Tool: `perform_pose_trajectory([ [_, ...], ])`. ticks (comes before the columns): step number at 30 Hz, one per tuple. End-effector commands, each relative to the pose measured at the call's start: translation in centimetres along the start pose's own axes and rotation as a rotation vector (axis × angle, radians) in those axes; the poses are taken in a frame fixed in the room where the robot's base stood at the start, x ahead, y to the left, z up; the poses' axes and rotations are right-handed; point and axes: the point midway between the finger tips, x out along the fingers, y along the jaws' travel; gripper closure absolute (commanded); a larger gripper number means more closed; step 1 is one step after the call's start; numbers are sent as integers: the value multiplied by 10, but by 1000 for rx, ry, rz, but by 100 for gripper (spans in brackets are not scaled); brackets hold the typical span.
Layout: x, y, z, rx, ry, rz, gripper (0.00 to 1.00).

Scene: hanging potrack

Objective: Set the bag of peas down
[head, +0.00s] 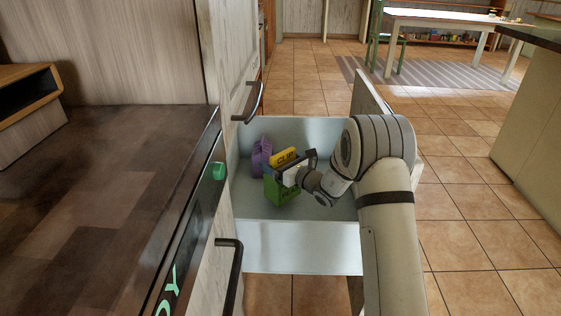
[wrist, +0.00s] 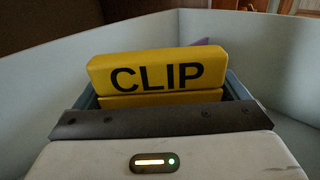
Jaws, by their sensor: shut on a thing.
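The bag of peas (head: 281,193) is a green, upright pack with dark lettering, inside the open pale drawer (head: 295,240) in the head view. A yellow piece marked CLIP (head: 284,157) shows at its top. This yellow piece (wrist: 158,73) fills the middle of the wrist view, right in front of my gripper. My gripper (head: 291,171) reaches in from the right and is shut on the bag's upper part. The bag's lower end is close to the drawer floor; I cannot tell whether it touches. The green body is hidden in the wrist view.
A purple object (head: 261,158) stands just left of and behind the bag. The drawer's right part has bare floor, partly hidden by my arm. A dark countertop (head: 100,200) and cabinet handles (head: 250,103) are on the left. Tiled floor (head: 480,200) is open on the right.

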Motion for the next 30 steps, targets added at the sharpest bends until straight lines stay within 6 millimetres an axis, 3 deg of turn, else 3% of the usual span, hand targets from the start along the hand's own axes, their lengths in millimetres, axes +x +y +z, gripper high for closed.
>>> perform_pose_trajectory([
  [12,0,-1,-9,-1,-2,-1,62],
  [13,0,-1,-10,0,0,-1,5],
  [15,0,-1,-10,0,0,-1,0],
  [22,-1,-1,-9,0,0,-2,0],
  [27,-1,-1,7,0,0,-2,0],
  [30,-21,-2,5,4,3,-5,0],
])
